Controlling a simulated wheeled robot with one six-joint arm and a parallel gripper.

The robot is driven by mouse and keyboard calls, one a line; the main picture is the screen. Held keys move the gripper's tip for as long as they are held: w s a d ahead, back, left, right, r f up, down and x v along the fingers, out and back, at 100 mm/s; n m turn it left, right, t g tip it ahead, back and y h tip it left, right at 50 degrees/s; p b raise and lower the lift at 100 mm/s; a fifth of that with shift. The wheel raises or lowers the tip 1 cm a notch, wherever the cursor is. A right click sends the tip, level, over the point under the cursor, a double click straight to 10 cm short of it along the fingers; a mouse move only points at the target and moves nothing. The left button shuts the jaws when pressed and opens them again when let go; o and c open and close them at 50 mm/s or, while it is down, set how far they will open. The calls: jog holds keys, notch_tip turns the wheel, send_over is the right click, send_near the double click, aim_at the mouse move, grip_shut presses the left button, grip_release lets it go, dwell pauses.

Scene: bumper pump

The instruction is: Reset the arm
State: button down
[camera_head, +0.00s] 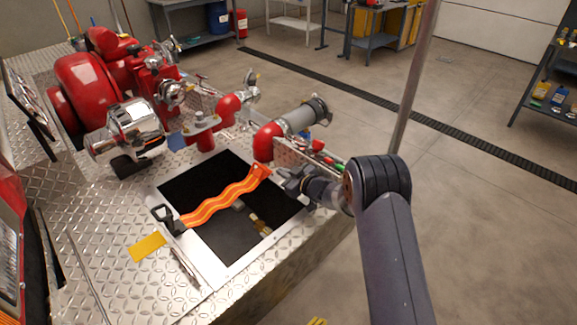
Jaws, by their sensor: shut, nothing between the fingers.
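My arm (393,250) reaches in from the lower right and bends at a black joint. My gripper (286,181) is at the left end of the arm, pointing left, above the right edge of a dark recess (200,185) in the metal deck. Its fingers are small in this view and look closed, with nothing seen between them. A wavy orange strap with yellow stripes (228,197) lies across the recess. Its right end is just left of my gripper, and I cannot tell whether they touch. A black handle (168,219) is at its left end.
Red pump machinery (85,85) with a chrome cylinder (126,128) fills the deck's left. A red elbow and grey pipe (300,117) stand close behind my gripper. A vertical pole (413,80) rises behind my arm. Brass fittings (257,222) lie in the recess.

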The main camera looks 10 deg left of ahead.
dwell(0.4)
jog(key=p+x, duration=0.1)
jog(key=x, duration=0.7)
jog(key=shift+w+a+f, duration=0.2)
jog(key=shift+a, duration=0.05)
jog(key=shift+s+d, duration=0.1)
dwell(0.4)
jog(key=b+v, duration=0.1)
jog(key=v, duration=0.7)
jog(key=p+x, duration=0.1)
jog(key=x, duration=0.8)
jog(key=shift+p, duration=0.3)
jog(key=shift+s+f, duration=0.1)
jog(key=shift+f, duration=0.05)
